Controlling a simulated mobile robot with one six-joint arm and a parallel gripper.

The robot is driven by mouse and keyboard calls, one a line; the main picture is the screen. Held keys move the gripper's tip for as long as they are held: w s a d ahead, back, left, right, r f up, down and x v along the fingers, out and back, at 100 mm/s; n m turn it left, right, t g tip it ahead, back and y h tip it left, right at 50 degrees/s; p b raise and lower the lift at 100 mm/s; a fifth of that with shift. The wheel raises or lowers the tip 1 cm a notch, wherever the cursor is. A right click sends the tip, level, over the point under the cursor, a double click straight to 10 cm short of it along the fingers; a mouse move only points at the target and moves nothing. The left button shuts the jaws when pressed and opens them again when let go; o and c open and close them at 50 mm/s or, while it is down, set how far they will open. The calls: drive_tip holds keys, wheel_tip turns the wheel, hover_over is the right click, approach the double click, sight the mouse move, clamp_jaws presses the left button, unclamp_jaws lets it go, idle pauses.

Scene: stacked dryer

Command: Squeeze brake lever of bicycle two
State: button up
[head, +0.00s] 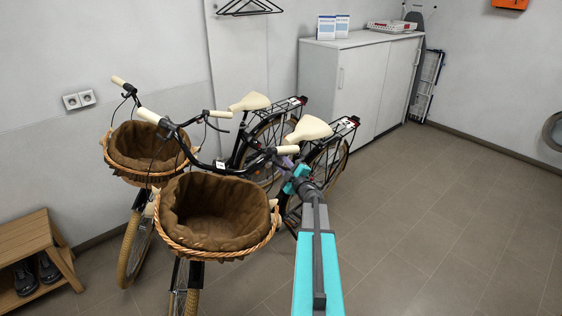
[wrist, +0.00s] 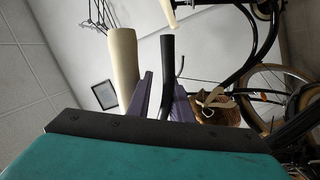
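Two black bicycles stand side by side. The nearer bicycle (head: 250,160) has a cream right grip (head: 288,150), and its rear rack tag (head: 347,124) seems to read 2. My gripper (head: 291,168) is just below and beside that grip. In the wrist view the cream grip (wrist: 123,55) lies left of the black brake lever (wrist: 168,60). My gripper's purple fingers (wrist: 166,82) are apart; the lever shows in the gap between them, and the grip is outside, partly behind the left finger. Whether a finger touches the lever cannot be told.
The other bicycle (head: 255,102) stands behind, with a brown-lined basket (head: 145,148). The nearer bicycle's basket (head: 212,215) is left of my arm. A wooden shoe bench (head: 35,238) is at left, a grey cabinet (head: 345,80) behind. The tiled floor at right is clear.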

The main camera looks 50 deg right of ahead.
drive_tip(key=shift+s, duration=0.15)
drive_tip(key=shift+b+v, duration=0.45)
drive_tip(key=shift+v, duration=0.75)
drive_tip(key=b+v, duration=0.2)
drive_tip(key=v, duration=0.9)
drive_tip(key=shift+b, duration=0.35)
drive_tip(key=shift+s, duration=0.1)
